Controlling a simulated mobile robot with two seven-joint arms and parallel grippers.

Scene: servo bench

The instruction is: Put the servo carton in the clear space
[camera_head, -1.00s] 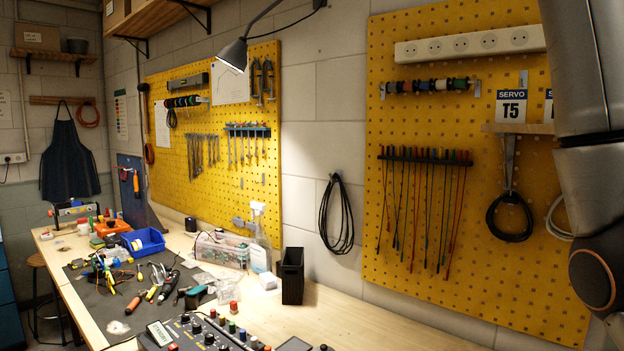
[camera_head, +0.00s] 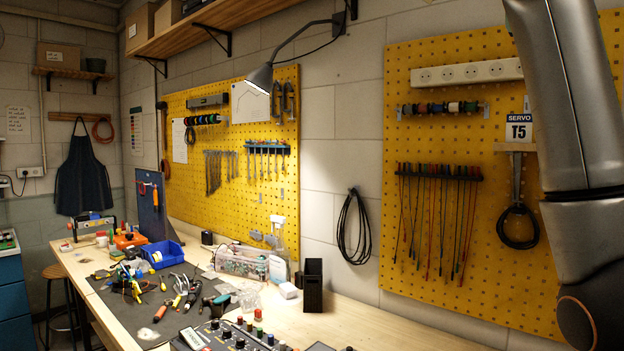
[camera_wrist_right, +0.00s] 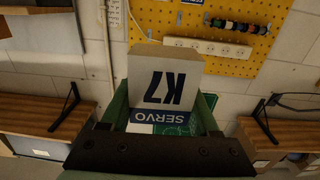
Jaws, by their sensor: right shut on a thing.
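The servo carton (camera_wrist_right: 165,68) is a pale box with large dark "K7" lettering and a blue "SERVO" band, upside down in the right wrist view. My right gripper (camera_wrist_right: 163,108) is shut on it, with green fingers along both its sides. A green-and-white printed patch shows at the carton's near end. In the head view my right arm crosses the right edge, but its gripper and the carton are out of frame. My left gripper is not in view. I cannot identify the clear space.
The workbench (camera_head: 352,322) carries a dark mat with tools, a blue bin (camera_head: 162,254), a clear box (camera_head: 243,263) and a black holder (camera_head: 313,287). Bare wood shows right of the holder.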

